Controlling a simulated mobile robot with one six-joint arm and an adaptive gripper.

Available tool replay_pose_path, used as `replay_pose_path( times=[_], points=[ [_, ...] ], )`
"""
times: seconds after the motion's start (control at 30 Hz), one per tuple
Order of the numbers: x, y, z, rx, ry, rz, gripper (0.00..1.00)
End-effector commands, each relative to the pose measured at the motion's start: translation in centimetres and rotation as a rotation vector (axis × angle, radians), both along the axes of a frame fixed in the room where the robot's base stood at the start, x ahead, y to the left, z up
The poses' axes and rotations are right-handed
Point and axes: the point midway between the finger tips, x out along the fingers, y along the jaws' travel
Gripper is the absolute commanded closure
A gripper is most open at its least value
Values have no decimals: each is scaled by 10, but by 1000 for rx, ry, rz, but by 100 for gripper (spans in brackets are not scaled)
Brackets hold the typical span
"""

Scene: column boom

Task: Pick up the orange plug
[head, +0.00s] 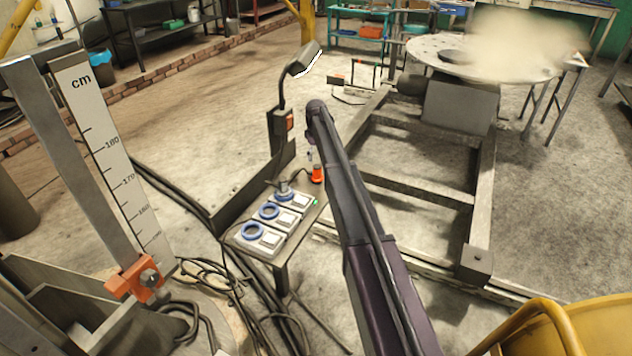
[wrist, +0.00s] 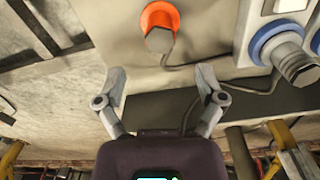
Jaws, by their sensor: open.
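The orange plug (head: 317,174) stands at the far right corner of a small table in the head view. In the wrist view the orange plug (wrist: 160,18) is near the top centre, with a grey end facing the camera and a dark cable running beside it. My gripper (wrist: 160,84) is open and empty, its two fingers spread wide. The plug shows beyond the fingertips, roughly in line with the gap between them and apart from them. In the head view my arm hides most of the gripper.
The small table (head: 239,240) also holds several white sockets (head: 268,209) with blue rings, left of the plug. A grey plug (wrist: 299,68) sits in one. A lamp post (head: 280,125) stands behind; a metal frame (head: 482,215) is to the right. Cables lie on the floor.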

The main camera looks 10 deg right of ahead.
Motion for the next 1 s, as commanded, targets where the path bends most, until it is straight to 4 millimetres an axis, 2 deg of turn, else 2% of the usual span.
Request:
replay_pose_path(
  times=[0.03,0.3,1.0],
  points=[
    [0,0,-8,0,0,0,12],
    [0,0,-24,0,0,1,12],
    [0,1,-32,0,0,1,12]
  ],
)
